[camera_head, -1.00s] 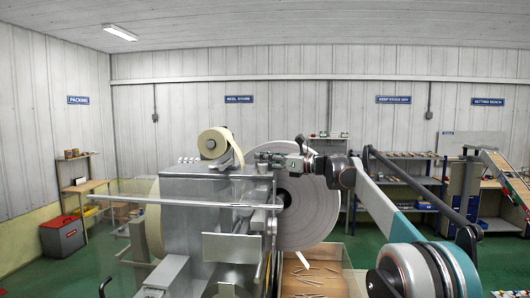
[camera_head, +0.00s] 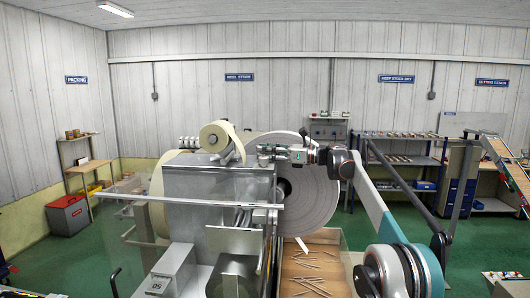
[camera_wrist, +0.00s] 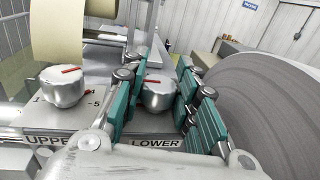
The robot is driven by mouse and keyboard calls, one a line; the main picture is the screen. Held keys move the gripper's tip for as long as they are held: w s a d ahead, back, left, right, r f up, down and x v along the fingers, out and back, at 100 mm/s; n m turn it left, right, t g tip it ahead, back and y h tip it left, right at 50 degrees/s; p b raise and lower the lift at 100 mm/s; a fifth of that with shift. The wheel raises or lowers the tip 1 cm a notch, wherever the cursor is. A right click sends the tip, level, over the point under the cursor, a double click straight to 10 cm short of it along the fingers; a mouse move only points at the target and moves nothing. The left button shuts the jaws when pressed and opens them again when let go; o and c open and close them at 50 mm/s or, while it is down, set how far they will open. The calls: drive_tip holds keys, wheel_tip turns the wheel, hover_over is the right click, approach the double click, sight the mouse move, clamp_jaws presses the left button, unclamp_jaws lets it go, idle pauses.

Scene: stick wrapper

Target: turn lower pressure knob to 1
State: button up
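The lower pressure knob (camera_wrist: 158,94) is a silver knob with a red pointer mark, above the "LOWER" label (camera_wrist: 155,143) in the wrist view. My gripper (camera_wrist: 165,88) is open, with teal-padded fingers on either side of this knob. The left finger partly covers the knob, and I cannot tell whether any pad touches it. The lower knob's scale numbers are hidden. In the head view my gripper (camera_head: 265,155) is at the top right of the metal machine housing (camera_head: 210,185); the knob cannot be made out there.
The upper knob (camera_wrist: 65,86), with a red pointer and a visible scale, stands left of my gripper. A large grey paper reel (camera_wrist: 275,115) is close on the right; it also shows in the head view (camera_head: 318,205). A cream roll (camera_wrist: 58,28) is behind the upper knob.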

drive_tip(key=shift+o, duration=1.3)
drive_tip(key=shift+d, duration=0.25)
drive_tip(key=shift+a, duration=0.15)
drive_tip(key=s+d, duration=0.2)
drive_tip(key=d, duration=1)
drive_tip(key=shift+s, duration=0.15)
